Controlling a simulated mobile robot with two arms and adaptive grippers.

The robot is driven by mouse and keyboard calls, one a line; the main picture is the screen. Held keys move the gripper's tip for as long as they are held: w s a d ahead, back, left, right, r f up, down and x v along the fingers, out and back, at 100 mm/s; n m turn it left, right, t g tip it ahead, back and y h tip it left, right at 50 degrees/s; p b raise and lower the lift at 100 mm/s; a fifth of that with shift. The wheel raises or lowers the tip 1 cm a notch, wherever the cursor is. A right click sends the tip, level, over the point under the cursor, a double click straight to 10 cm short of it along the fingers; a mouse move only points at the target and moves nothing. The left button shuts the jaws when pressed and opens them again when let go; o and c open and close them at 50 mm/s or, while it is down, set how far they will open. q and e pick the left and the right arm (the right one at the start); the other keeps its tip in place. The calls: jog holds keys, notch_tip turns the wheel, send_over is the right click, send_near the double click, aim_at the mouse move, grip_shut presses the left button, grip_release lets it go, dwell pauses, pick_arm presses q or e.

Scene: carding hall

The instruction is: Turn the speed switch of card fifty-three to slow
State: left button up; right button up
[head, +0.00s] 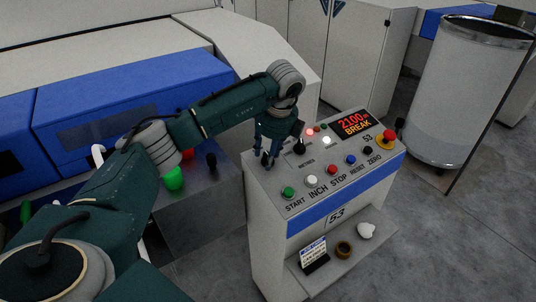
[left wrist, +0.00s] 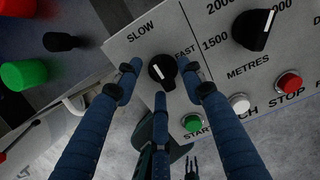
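The speed switch (left wrist: 162,71) is a round black knob between the labels SLOW and FAST on the light panel of card 53 (head: 336,218). A short white mark shows on its cap; I cannot tell for sure which label it points to. My left gripper (left wrist: 159,82) has its three blue fingers spread around the knob, with small gaps visible at the sides. In the head view the left gripper (head: 268,158) is over the panel's left end and hides the switch. Dark finger shapes (left wrist: 190,168) low in the wrist view may be my right gripper; their state is unclear.
The black METRES knob (head: 299,147) is close to the right of the gripper. START (head: 288,192), INCH (head: 311,181) and STOP (head: 332,170) buttons line the front. The display (head: 354,123) reads 2100 and BREAK. A red mushroom button (head: 389,136) is at the right end.

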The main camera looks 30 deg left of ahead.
pick_arm(q)
jog(key=shift+d+r, duration=0.1)
jog(key=shift+r, duration=0.15)
jog(key=v, duration=1.1)
jog(key=shift+r, duration=0.25)
jog(key=shift+s+f, duration=0.15)
